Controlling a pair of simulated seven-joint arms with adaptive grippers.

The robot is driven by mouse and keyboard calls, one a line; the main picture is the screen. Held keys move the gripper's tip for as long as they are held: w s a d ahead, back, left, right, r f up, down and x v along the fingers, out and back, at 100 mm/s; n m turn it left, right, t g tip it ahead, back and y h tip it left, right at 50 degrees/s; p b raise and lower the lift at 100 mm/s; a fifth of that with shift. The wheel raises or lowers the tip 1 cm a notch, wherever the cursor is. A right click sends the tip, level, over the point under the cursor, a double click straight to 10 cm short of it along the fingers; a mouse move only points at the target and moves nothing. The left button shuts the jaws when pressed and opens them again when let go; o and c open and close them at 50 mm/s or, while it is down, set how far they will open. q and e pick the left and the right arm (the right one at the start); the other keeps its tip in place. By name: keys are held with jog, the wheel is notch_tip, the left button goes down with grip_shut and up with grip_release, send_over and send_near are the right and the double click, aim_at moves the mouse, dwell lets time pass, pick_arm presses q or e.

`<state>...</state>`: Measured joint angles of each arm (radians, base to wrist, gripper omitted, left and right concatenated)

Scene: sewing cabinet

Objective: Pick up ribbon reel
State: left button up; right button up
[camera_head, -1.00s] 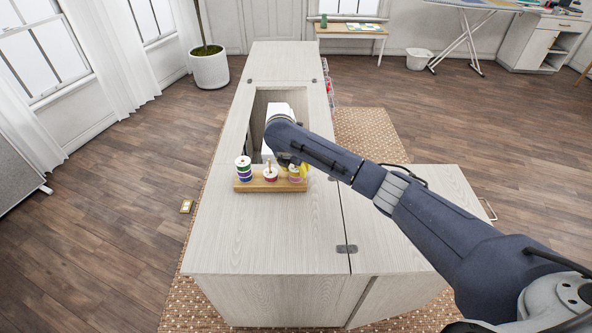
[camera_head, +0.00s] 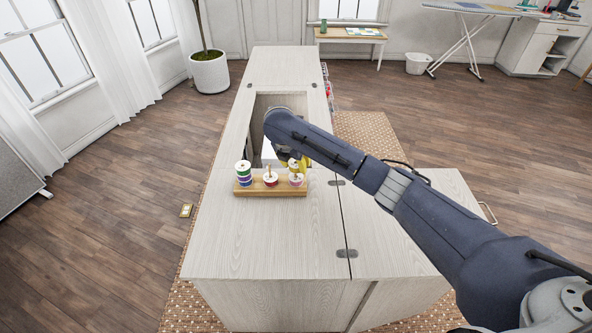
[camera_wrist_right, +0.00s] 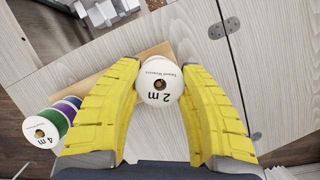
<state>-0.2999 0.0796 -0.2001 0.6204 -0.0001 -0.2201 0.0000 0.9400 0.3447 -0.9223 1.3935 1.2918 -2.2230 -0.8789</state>
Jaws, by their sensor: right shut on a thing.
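My right gripper (camera_wrist_right: 162,95) is shut on a white ribbon reel (camera_wrist_right: 158,84) marked "2 m", with one yellow finger on each side. In the head view the right gripper (camera_head: 297,163) is over the right end of a wooden reel stand (camera_head: 270,190). A pink and white reel (camera_head: 296,181) shows at that end below the fingers. A red and white reel (camera_head: 270,180) is in the middle, and a stack of several coloured reels (camera_head: 244,174) is at the left. I cannot tell whether the held reel is clear of its peg. My left gripper is not in view.
The stand is on a pale wood cabinet (camera_head: 265,235). Behind it is a recess with a white object (camera_head: 268,153), partly hidden by my right arm. Hinges (camera_head: 347,253) lie along the seam at the right. The cabinet top in front is clear.

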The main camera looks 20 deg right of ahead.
aim_at(296, 164)
notch_tip(296, 164, up, 16)
jog(key=shift+f, duration=0.1)
dwell(0.4)
jog(key=shift+f, duration=0.1)
